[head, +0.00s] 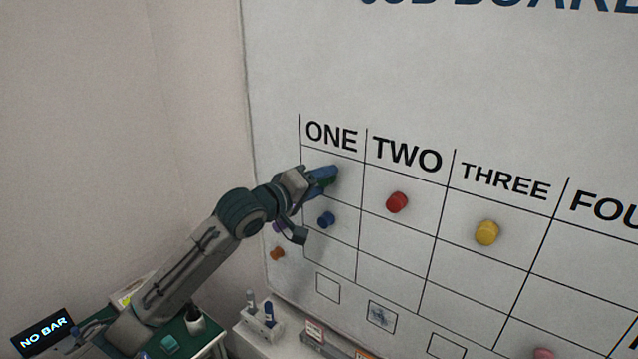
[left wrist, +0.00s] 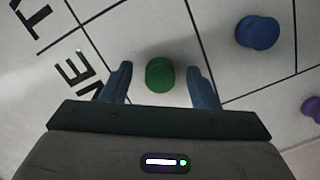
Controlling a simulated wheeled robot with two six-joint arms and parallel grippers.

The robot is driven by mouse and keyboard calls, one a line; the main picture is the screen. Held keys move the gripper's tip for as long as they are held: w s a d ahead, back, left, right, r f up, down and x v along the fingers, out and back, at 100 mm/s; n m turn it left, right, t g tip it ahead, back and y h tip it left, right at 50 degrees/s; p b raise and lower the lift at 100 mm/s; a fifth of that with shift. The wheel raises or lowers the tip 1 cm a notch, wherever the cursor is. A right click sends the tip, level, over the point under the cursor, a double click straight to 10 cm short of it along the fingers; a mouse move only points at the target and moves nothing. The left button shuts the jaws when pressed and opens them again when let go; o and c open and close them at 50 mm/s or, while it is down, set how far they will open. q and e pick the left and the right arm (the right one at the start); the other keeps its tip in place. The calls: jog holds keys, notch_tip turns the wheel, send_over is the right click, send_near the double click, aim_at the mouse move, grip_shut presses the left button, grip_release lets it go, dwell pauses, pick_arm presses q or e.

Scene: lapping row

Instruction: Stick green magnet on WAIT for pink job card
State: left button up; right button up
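The green magnet (left wrist: 159,74) is a round knob on the white board. It sits in the top cell under ONE and is partly hidden in the head view (head: 329,181). My left gripper (head: 324,177) is at the board, with its two blue fingers on either side of the magnet. In the left wrist view, gaps show between the magnet and both fingers (left wrist: 160,84), so the gripper is open around it. No cell marked WAIT and no clear pink job card are in view. My right gripper is not in view.
A blue magnet (head: 326,219) sits below the green one. A red magnet (head: 397,202) is under TWO and a yellow one (head: 487,232) under THREE. Purple and orange (head: 278,254) magnets are at the left. A pink thing (head: 543,353) is cut off below. A marker holder (head: 262,322) stands below the board.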

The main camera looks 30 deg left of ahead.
pick_arm(q)
jog(key=shift+s, duration=0.1)
jog(key=shift+b+v, duration=0.4)
jog(key=shift+v, duration=0.95)
jog(key=shift+b+v, duration=0.85)
jog(key=shift+b, duration=0.1)
jog(key=b+v, duration=0.6)
jog(key=b, duration=1.2)
jog(key=shift+b, duration=0.4)
jog(key=shift+s, duration=0.15)
